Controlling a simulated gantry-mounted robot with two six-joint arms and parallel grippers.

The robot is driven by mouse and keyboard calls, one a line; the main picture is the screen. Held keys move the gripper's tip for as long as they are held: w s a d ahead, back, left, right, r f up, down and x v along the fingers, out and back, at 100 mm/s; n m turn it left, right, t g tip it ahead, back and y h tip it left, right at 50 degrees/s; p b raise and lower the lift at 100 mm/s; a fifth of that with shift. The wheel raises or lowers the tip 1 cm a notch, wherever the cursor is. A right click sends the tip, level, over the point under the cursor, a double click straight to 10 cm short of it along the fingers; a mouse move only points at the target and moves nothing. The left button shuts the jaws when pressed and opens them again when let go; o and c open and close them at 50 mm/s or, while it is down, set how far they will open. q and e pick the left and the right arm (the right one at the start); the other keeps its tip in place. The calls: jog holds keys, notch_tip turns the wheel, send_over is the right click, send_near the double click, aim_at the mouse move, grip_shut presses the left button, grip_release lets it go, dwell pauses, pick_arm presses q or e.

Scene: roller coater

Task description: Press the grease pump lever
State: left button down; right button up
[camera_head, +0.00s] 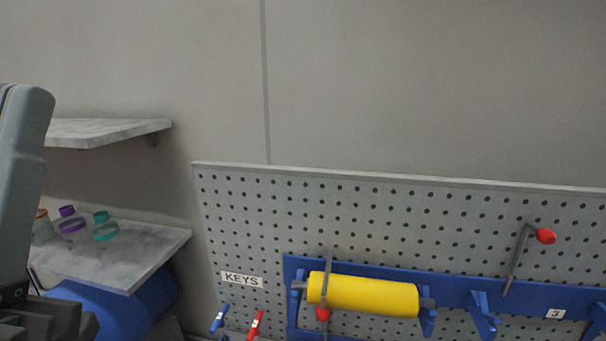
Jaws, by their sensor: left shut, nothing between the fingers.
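No grease pump lever can be made out with certainty in the head view. A blue drum (158,297) lies partly behind the lower shelf at the lower left, and most of it is hidden by the shelf and my arm. My left gripper (72,322) is dark and sits at the bottom left corner, cut off by the frame edge, in front of the drum. It is shut with nothing held. My right gripper is out of view.
Jars (104,229) stand on the lower shelf (150,247), under an upper shelf (110,131). A grey pegboard (400,220) carries a yellow roller (363,294) on a blue rack (450,290), a red-knobbed rod (545,236) and keys (255,325). The wall above is bare.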

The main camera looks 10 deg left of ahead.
pick_arm(q)
jog(key=w+f+g+h, duration=0.1)
jog(key=w+d+f+n+g+h, duration=0.1)
jog(key=w, duration=0.1)
jog(key=w+f+n+h, duration=0.1)
jog(key=shift+w+d+f+g, duration=0.1)
jog(key=shift+w+d+g, duration=0.1)
jog(key=shift+g, duration=0.2)
